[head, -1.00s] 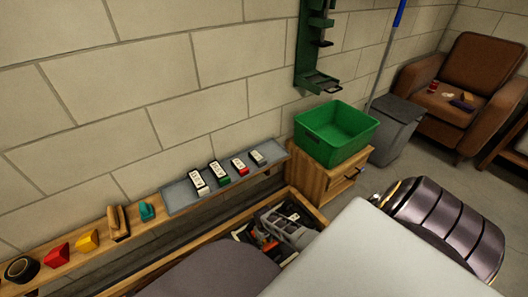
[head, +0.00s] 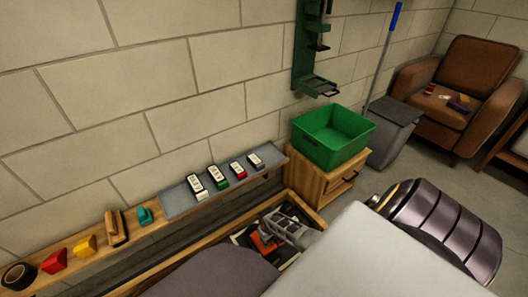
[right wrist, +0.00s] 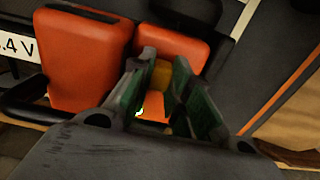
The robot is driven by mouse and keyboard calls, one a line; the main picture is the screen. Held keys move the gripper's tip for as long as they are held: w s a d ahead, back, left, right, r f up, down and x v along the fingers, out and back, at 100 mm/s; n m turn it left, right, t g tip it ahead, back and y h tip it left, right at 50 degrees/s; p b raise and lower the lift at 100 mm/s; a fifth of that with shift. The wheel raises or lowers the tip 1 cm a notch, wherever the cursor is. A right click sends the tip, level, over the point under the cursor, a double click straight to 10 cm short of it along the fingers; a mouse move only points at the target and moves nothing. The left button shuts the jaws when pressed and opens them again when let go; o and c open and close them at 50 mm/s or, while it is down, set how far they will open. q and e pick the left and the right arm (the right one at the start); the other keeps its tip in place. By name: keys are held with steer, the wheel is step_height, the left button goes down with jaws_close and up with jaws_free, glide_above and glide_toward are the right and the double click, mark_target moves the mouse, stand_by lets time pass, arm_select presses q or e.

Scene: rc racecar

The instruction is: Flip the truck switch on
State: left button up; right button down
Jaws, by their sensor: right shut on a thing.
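The truck (head: 265,242) shows in the head view as red and dark parts low inside the wooden box. It is partly covered by my grey right gripper (head: 288,232). In the right wrist view, my right gripper (right wrist: 158,68) has its green-padded fingers close together around a small yellow-orange piece (right wrist: 161,75). I cannot tell whether this piece is the switch. Two orange-red blocks (right wrist: 85,58) stand around the fingertips, and a white label (right wrist: 18,46) reads ".4 V". My left gripper is not in view.
The wooden box (head: 306,206) has raised walls around the truck. A wall shelf (head: 100,243) holds several small objects and a grey mat (head: 178,203) with battery-like packs. A green bin (head: 335,140) stands on a wooden cabinet (head: 318,186) behind the box.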

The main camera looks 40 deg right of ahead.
steer(key=shift+d, duration=0.1)
steer(key=c, duration=1.3)
jaws_free()
